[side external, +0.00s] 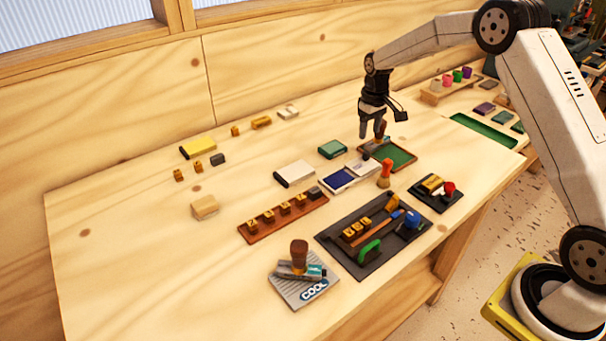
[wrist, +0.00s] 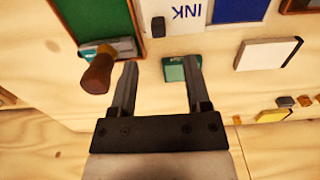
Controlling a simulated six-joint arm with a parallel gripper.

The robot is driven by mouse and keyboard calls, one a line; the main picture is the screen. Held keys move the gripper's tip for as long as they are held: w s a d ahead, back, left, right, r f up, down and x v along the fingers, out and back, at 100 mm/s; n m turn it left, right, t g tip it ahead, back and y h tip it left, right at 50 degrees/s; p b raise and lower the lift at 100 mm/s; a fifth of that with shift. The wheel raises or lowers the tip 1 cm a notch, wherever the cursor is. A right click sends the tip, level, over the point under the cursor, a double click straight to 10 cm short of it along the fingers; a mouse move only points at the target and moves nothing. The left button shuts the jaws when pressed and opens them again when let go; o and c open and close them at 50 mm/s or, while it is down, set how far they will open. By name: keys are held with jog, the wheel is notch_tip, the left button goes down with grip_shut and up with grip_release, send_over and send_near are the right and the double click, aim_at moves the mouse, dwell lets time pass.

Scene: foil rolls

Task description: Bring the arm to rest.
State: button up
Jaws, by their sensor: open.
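My gripper (side external: 372,134) hangs pointing down above the back of the table, near the green-floored tray (side external: 402,158). In the wrist view its two fingers (wrist: 160,85) are spread apart with nothing held between them. A green box (wrist: 174,70) shows past the fingertips in that view; in the side view this box (side external: 332,149) lies on the table left of my gripper. A brown-handled stamp (wrist: 97,74) with a grey and teal body sits at the tray's edge in the wrist view, left of the fingers. My gripper partly hides that spot in the side view.
An ink pad (side external: 338,179), white box (side external: 295,173), orange stamp (side external: 385,176), brown block rack (side external: 284,216) and dark tool tray (side external: 350,262) stand nearby. Another stamp (side external: 299,258) stands on a COOL plate in front.

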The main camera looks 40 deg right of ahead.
jog(key=s+a+r+t, duration=0.1)
jog(key=s+a, duration=0.6)
jog(key=s, duration=0.5)
jog(key=s+a+r+t, duration=0.1)
jog(key=s+a, duration=0.7)
jog(key=s, duration=0.5)
jog(key=shift+s+r+t, duration=0.15)
jog(key=shift+r+t, duration=0.15)
